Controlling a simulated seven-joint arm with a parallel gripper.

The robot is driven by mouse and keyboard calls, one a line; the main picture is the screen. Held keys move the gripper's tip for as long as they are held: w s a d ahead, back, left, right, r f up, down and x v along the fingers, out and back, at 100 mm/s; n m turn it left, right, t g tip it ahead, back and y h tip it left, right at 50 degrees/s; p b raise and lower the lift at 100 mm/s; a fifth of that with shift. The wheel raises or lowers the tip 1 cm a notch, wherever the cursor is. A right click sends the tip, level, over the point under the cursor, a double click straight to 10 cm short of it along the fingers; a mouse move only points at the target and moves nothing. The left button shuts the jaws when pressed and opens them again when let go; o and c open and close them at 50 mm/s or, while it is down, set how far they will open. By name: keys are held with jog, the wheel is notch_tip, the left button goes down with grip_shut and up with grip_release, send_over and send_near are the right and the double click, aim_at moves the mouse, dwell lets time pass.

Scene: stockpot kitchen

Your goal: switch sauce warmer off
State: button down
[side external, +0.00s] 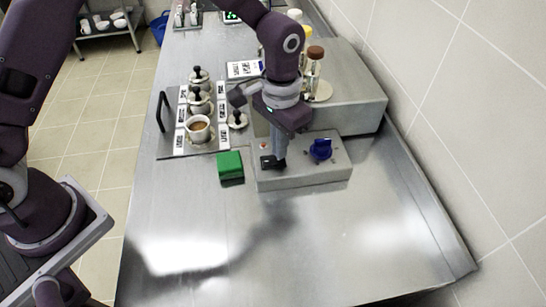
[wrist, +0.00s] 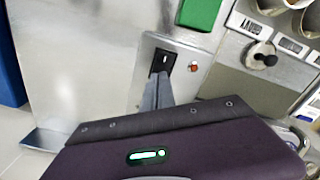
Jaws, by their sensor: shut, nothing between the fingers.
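A grey steel control box (side external: 305,178) on the counter carries a black rocker switch (side external: 268,163), a blue knob (side external: 321,150) and a small orange-red lamp (side external: 263,146). The switch (wrist: 163,61) and lamp (wrist: 194,67) also show in the wrist view; I cannot tell whether the lamp is lit. My gripper (side external: 280,157) points down, shut and empty, with its fingertips at the switch. In the wrist view the fingertips (wrist: 159,79) lie at the switch's lower edge and cover part of it. I cannot tell if they touch it.
A green block (side external: 230,167) sits left of the box. Behind it stands a tray (side external: 168,145) with lidded pots and an open cup of brown sauce (side external: 198,127). A larger steel unit (side external: 350,92) bears bottles (side external: 313,65). The front counter is clear.

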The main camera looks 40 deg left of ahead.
jog(key=shift+f, duration=0.6)
jog(key=shift+r, duration=3.55)
notch_tip(320, 180, up, 5)
send_over(264, 158)
jog(key=s+a+r+n+t, duration=0.1)
jog(key=s+a+r+t, duration=0.2)
jog(key=s+a+r, duration=0.4)
jog(key=s+a+r+n+t, duration=0.1)
jog(key=s+a, duration=0.1)
jog(key=s, duration=0.5)
jog(key=s+a+r+n+t, duration=0.1)
jog(key=s+a, duration=0.2)
jog(key=s, duration=0.5)
jog(key=shift+a+r+t, duration=0.25)
jog(key=shift+a+t, duration=0.05)
jog(key=shift+a, duration=0.05)
